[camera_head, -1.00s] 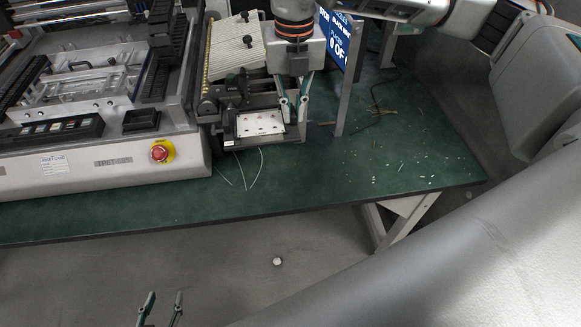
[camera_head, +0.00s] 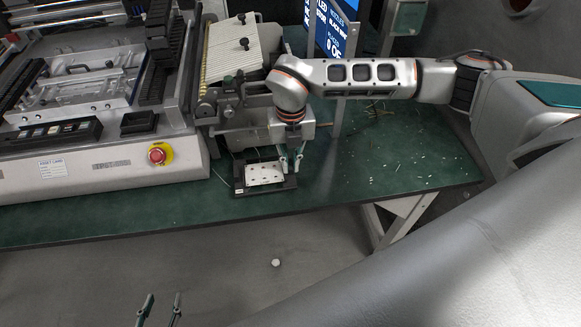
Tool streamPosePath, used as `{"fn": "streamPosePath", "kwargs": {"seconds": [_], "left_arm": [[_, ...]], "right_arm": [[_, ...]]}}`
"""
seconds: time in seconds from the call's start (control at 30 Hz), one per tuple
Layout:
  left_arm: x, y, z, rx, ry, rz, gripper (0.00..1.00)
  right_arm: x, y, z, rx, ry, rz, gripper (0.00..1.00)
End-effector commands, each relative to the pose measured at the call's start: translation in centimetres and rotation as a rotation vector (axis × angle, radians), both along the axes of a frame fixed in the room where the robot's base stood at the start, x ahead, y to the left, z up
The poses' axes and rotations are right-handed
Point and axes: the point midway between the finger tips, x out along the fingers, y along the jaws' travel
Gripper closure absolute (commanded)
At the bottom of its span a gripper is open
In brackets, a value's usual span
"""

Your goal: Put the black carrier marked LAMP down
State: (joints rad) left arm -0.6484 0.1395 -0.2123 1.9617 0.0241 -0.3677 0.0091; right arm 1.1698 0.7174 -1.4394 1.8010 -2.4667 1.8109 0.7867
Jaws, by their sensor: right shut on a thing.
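The black carrier (camera_head: 265,190) is a small flat tray holding a white plate with several dark dots. It is over the green table in front of the feeder machine, near the table's front edge. My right gripper (camera_head: 291,164) is shut on the carrier's right side and comes down from above. I cannot tell whether the carrier touches the table. Its LAMP marking is too small to read. My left gripper (camera_head: 160,311) is open and empty at the bottom of the view, in front of the table.
The feeder machine (camera_head: 234,50) with a ribbed white ramp stands behind the carrier. A large machine with a red stop button (camera_head: 157,154) is at left. A blue screen (camera_head: 330,30) stands behind. The green table (camera_head: 400,165) is free at right, with small white scraps.

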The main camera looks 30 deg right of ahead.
Motion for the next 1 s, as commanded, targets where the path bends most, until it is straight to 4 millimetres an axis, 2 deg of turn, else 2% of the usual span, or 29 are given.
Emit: {"fn": "streamPosePath", "kwargs": {"seconds": [0.1, 0.17, 0.5, 0.53, 0.6, 1.0], "left_arm": [[0.0, 0.0, 0.0, 0.0, 0.0, 0.0, 0.6], [0.0, 0.0, 0.0, 0.0, 0.0, 0.0, 0.6], [0.0, 0.0, -0.2, 0.0, 0.001, 0.0, 0.6], [0.0, 0.0, -0.2, 0.0, 0.001, 0.0, 0.6], [0.0, 0.0, -0.2, 0.0, 0.001, 0.0, 0.6], [0.0, 0.0, 0.0, 0.0, 0.0, 0.0, 0.6]], "right_arm": [[0.0, 0.0, -1.8, 0.001, 0.002, 0.0, 1.0], [0.0, 0.0, -2.3, 0.0, 0.0, 0.0, 1.0], [0.0, 0.0, -2.6, 0.0, 0.0, 0.0, 1.0], [0.0, 0.0, -2.7, -0.001, 0.0, 0.0, 0.88], [0.0, 0.0, -2.6, -0.001, 0.0, 0.0, 0.74], [0.1, 0.0, -2.2, 0.0, -0.001, 0.0, 0.74]]}}
